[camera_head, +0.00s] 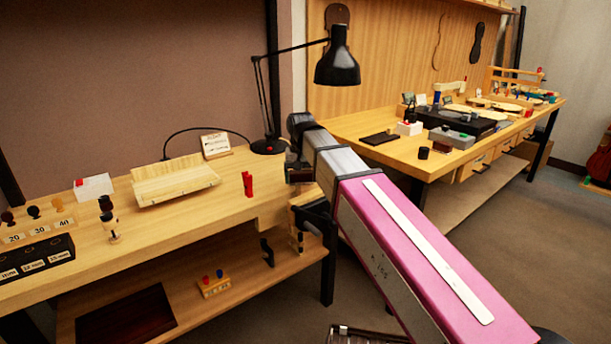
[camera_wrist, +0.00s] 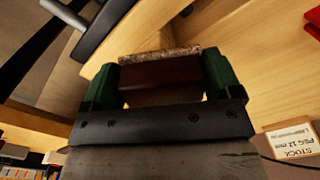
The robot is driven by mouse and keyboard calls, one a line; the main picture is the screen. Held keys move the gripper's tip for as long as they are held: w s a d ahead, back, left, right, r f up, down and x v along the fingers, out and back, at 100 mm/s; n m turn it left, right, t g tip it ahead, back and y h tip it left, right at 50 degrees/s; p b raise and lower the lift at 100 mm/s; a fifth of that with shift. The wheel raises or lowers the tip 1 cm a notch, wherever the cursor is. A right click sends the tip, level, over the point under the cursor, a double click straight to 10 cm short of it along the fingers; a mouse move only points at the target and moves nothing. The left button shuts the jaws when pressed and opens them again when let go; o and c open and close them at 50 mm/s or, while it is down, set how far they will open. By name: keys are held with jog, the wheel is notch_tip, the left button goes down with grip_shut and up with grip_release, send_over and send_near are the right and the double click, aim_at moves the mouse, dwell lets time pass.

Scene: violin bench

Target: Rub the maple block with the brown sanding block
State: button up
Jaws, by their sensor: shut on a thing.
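The brown sanding block (camera_wrist: 160,76) is held between the two green fingers of my gripper (camera_wrist: 160,82) in the wrist view. Its far edge has a speckled, grainy strip. In the head view my gripper (camera_head: 299,172) is at the right end of the near bench, and the block in it is hard to make out behind my arm. A pale wooden piece (camera_head: 178,182) with a raised back lies on the bench, left of my gripper and apart from it. I cannot tell whether it is the maple block.
A black lamp (camera_head: 338,66) stands behind my gripper. A red upright piece (camera_head: 248,184) and a small card (camera_head: 215,145) are on the near bench (camera_head: 150,232). Labelled peg holders (camera_head: 35,258) are at its left. A second bench (camera_head: 440,160) with tools stands at right.

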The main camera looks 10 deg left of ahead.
jog(key=shift+s+a, duration=0.35)
jog(key=shift+s, duration=0.1)
jog(key=shift+w, duration=0.1)
jog(key=shift+w+d, duration=2.05)
jog(key=shift+w, duration=0.3)
jog(key=shift+r, duration=0.15)
jog(key=shift+r, duration=2.9)
